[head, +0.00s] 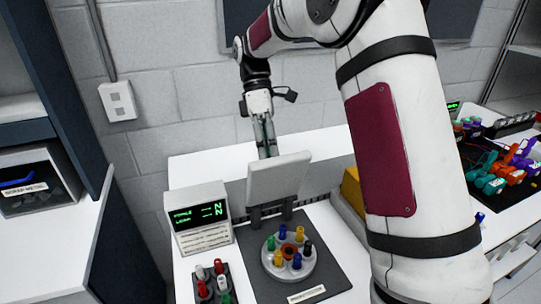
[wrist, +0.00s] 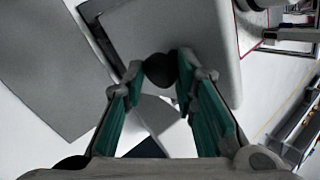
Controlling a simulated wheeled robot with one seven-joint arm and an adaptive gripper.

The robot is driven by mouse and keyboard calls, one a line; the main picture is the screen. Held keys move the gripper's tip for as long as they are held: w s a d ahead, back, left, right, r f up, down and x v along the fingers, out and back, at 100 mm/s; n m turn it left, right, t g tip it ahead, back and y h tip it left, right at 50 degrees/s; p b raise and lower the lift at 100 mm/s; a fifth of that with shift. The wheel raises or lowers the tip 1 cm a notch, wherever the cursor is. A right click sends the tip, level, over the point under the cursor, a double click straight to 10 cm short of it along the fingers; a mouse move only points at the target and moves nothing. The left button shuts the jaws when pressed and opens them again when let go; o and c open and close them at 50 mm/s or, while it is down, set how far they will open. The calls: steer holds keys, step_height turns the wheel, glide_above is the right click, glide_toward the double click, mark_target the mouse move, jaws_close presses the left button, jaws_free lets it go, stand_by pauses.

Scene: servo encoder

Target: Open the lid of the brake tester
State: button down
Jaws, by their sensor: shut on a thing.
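The brake tester's pale grey lid (head: 278,178) stands raised, nearly upright, on dark hinge posts behind a round disc (head: 289,262) with several coloured pegs. The disc sits on a dark base plate (head: 258,287). My gripper (head: 267,150) is at the lid's upper edge, partly hidden behind it. In the wrist view my gripper (wrist: 169,78) has its green-sided fingers on either side of a dark round knob (wrist: 160,70) at the edge of the lid (wrist: 185,28). The fingers are shut on the knob. The exact contact is partly hidden.
A display box (head: 199,217) with green readouts stands left of the tester. A small block with red, white and green pegs (head: 212,284) is in front of it. A yellow object (head: 352,190) and colourful clamps (head: 500,170) are to the right, beyond my arm.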

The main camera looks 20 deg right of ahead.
steer(key=shift+w+d+f, duration=0.2)
steer(key=shift+d+f, duration=0.05)
steer(key=shift+f, duration=0.4)
steer(key=c, duration=1.6)
jaws_free()
steer(key=o, duration=0.4)
steer(key=shift+w+f, duration=0.1)
steer(key=shift+c, duration=0.2)
steer(key=shift+a+r, duration=0.2)
steer(key=shift+r, duration=0.1)
steer(key=v, duration=0.7)
steer(key=shift+r, duration=0.2)
steer(key=shift+w, duration=0.15)
steer(key=shift+w, duration=0.1)
